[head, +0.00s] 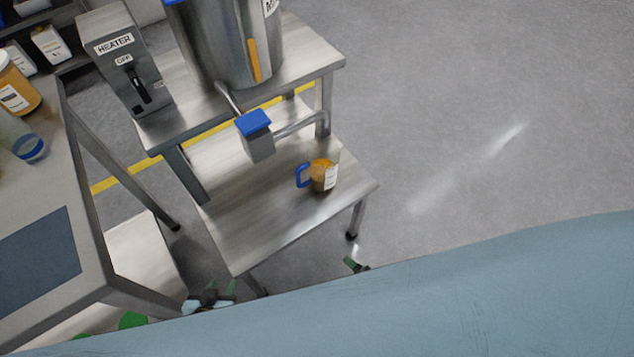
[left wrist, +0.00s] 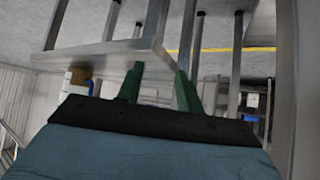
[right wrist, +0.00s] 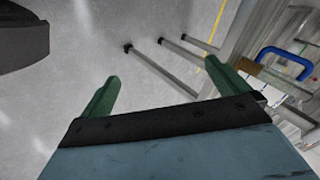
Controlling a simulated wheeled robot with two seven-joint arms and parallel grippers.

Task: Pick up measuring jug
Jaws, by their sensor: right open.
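The measuring jug (head: 323,175) is a clear jug with amber contents, a white label and a blue handle on its left. It stands upright on the low metal shelf (head: 265,225), below the spout.
A steel tank (head: 225,45) and a heater box (head: 125,65) stand on the upper shelf. A blue-topped spout unit (head: 256,135) hangs just behind the jug. A workbench (head: 80,175) stands at left. The floor (head: 480,120) at right is clear.

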